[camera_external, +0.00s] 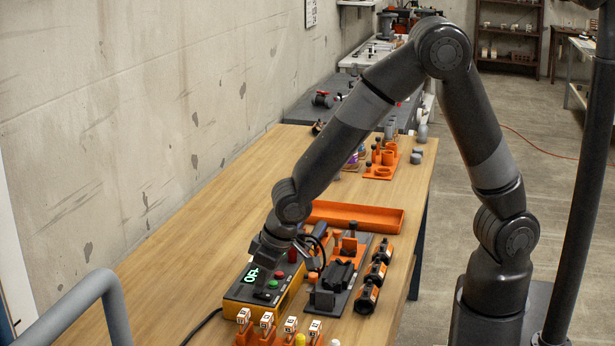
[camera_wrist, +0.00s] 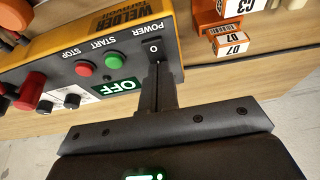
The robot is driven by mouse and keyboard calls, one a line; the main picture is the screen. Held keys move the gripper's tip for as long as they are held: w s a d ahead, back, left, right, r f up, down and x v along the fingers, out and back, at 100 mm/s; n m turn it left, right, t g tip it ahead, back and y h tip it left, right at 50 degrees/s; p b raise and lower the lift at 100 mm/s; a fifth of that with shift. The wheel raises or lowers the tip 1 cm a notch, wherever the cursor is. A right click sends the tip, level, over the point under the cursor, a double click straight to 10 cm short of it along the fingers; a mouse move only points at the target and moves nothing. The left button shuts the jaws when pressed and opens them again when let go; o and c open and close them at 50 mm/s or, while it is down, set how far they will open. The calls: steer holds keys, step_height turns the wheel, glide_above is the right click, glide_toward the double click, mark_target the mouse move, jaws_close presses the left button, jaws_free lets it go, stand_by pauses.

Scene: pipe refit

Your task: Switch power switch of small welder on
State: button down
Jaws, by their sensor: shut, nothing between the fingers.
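The small welder (camera_external: 238,292) is a yellow-orange box with a dark panel at the front of the wooden bench. In the wrist view the welder (camera_wrist: 98,27) shows a lit OFF display (camera_wrist: 116,87), a green start button (camera_wrist: 116,61) and a red stop button (camera_wrist: 85,68). The black power switch (camera_wrist: 153,45) sits beside the POWER label, with an O mark visible. My gripper (camera_wrist: 157,68) is shut and empty, its fingertips right at the switch's near edge; I cannot tell whether they touch. In the external view my gripper (camera_external: 262,289) points down at the panel.
Orange holders with numbered white blocks (camera_external: 266,320) stand close in front of the welder. A dark clamp fixture (camera_external: 335,284) and black cylinders (camera_external: 366,297) lie to its right. A long orange tray (camera_external: 355,214) lies behind. The bench's left part is clear (camera_external: 190,250).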

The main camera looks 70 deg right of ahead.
steer(key=shift+w+f+g, duration=0.15)
steer(key=shift+f+g, duration=0.1)
steer(key=shift+g, duration=0.05)
steer(key=shift+s, duration=0.9)
steer(key=shift+r, duration=0.15)
steer(key=shift+r, duration=0.2)
steer(key=v, duration=1.3)
steer(key=shift+r, duration=0.2)
